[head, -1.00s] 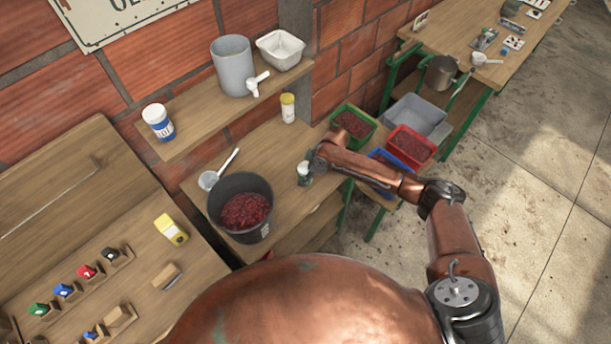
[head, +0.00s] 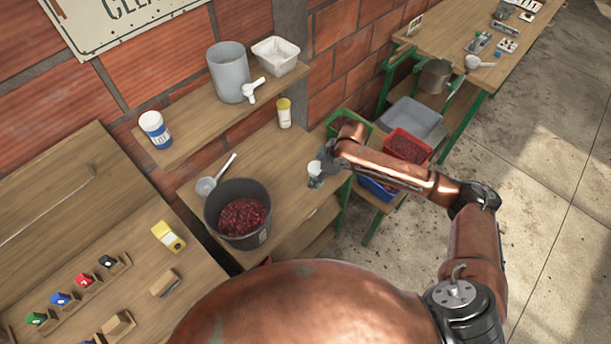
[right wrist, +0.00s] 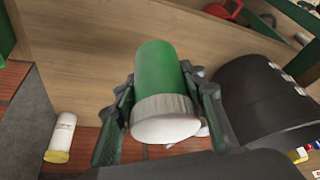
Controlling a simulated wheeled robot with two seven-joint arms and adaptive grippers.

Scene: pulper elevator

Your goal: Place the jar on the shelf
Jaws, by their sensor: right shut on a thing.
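A green jar with a white lid (right wrist: 166,80) is between the two fingers of my right gripper (right wrist: 160,115), which is shut on it. In the head view the jar (head: 315,168) shows small at the fingertips of my right gripper (head: 320,170), over the right part of the bench. I cannot tell whether its base touches the bench. The wooden shelf (head: 195,128) is on the brick wall behind. It carries a white and blue jar (head: 155,130) at its left end, a grey container with a tap (head: 229,72) and a white tray (head: 276,55). My left gripper is out of view.
A dark bucket of red cherries (head: 238,214) and a white ladle (head: 215,178) are left on the bench (head: 275,155). A yellow-lidded bottle (head: 284,113) stands at the back. Coloured crates (head: 405,146) are to the right. The shelf between the white-blue jar and grey container is bare.

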